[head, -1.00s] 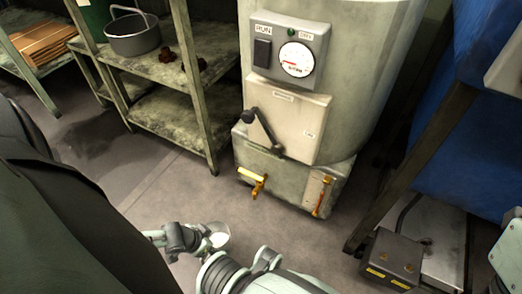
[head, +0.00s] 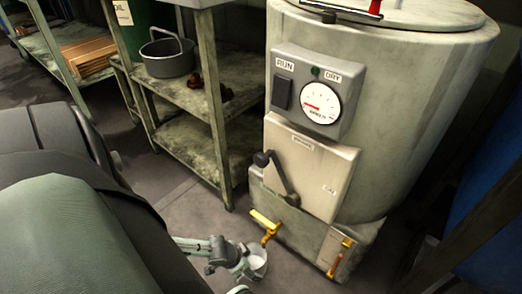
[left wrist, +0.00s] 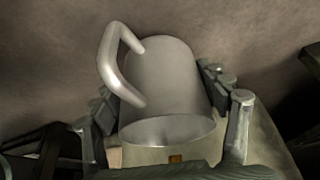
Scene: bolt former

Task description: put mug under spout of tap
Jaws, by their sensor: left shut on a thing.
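A pale grey mug (head: 257,264) is in my left gripper (head: 243,262), low down in front of the machine. In the left wrist view the mug (left wrist: 165,80) sits between the two fingers of the gripper (left wrist: 165,115), with its handle on the left. The yellow tap (head: 265,223) sticks out from the machine's base, with its spout (head: 267,239) pointing down. In the head view the mug shows just below the spout, close to it; I cannot tell whether it is directly under it. My right gripper is not in view.
The tap belongs to a tall grey cylindrical machine (head: 400,110) with a gauge and a lever. A second yellow valve (head: 338,262) is to its right. A metal shelf (head: 190,95) with a pot (head: 167,55) stands to the left. The floor (head: 185,210) between is clear.

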